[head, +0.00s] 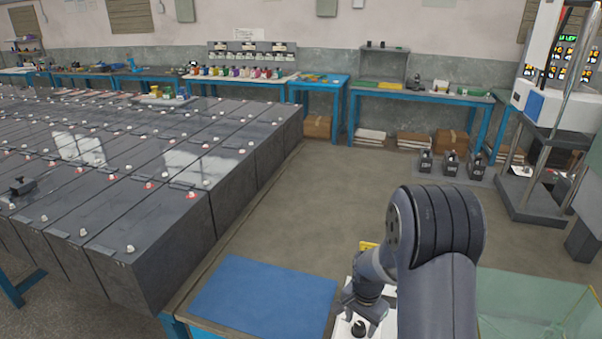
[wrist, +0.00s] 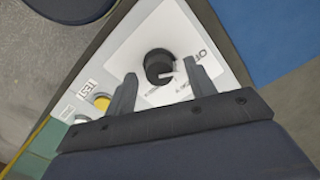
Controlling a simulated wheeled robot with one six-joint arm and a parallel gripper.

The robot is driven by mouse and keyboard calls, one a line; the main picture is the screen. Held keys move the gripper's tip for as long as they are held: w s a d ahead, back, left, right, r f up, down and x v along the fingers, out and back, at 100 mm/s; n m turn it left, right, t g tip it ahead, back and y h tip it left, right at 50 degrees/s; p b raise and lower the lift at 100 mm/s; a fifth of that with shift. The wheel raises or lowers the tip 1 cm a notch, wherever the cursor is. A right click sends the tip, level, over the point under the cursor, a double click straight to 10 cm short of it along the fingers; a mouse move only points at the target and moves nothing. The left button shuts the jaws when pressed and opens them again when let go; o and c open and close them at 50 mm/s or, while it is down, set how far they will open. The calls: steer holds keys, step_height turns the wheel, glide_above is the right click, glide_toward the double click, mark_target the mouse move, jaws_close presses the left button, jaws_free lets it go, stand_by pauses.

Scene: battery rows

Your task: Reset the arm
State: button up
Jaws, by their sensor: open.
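My gripper (wrist: 160,82) is open in the wrist view, its two dark fingers apart on either side of a black round knob (wrist: 158,66). I cannot tell whether the fingers touch the knob. The knob sits on a white panel (wrist: 150,35) with a partly hidden label starting "OF" and a "TEST" label beside a yellow button (wrist: 102,102). In the head view my arm (head: 437,235) reaches down over the white box (head: 341,326), where the black knob (head: 358,327) shows below my wrist. The fingertips are not clear there.
A blue mat (head: 262,292) lies left of the box. Long rows of dark battery blocks (head: 150,235) fill the left. Small black containers (head: 451,163) stand on the floor behind. Blue-legged benches (head: 420,91) line the back wall.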

steer(key=shift+m+p, duration=0.7)
steer(key=shift+m, duration=0.7)
